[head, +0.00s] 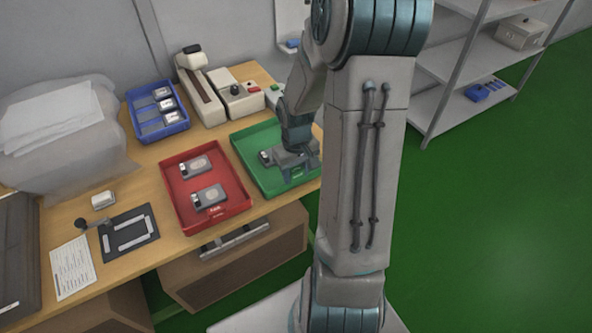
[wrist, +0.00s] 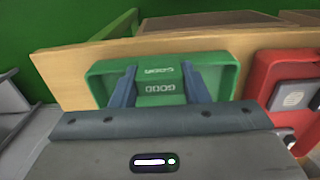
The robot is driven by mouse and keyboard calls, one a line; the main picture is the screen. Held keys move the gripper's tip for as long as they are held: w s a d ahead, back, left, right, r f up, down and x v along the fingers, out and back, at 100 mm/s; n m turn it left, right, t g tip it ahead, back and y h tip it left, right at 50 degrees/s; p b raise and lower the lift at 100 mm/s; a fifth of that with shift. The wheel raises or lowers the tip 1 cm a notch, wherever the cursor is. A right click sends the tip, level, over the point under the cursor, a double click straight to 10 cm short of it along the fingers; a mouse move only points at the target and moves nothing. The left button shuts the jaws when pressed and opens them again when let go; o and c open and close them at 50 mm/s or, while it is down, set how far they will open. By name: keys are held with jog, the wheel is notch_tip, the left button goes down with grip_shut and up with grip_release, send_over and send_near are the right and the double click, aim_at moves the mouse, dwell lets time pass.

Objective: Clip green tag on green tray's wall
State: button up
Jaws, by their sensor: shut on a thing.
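The green tray (head: 246,150) stands on the wooden table at the right of the red tray, partly hidden by my arm in the head view. In the wrist view its rim (wrist: 95,72) and a wall with a pale GOOD label show. My gripper (wrist: 160,90) is over the tray, its two blue-grey fingers on either side of the green tag (wrist: 160,87), which also reads GOOD. The gripper is shut on the tag. The tag appears close to the labelled wall; whether it touches the wall cannot be told. The tag's lower part is hidden by the gripper body.
A red tray (head: 178,201) with two grey devices stands left of the green tray. A blue bin (head: 139,119) with several devices, a scanner-like stand (head: 200,90) and a control box (head: 238,100) are behind. A dark mat (head: 148,222) and paper sheet (head: 72,268) lie at left.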

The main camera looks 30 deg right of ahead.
jog(key=shift+r+p, duration=0.3)
jog(key=shift+p, duration=0.05)
dwell(2.5)
jog(key=shift+f+b, duration=0.35)
jog(key=shift+f, duration=0.05)
dwell(0.8)
jog(key=o, duration=1)
jog(key=shift+o, duration=0.2)
jog(key=shift+r, duration=0.15)
jog(key=shift+r+p, duration=2.95)
jog(key=shift+r, duration=0.45)
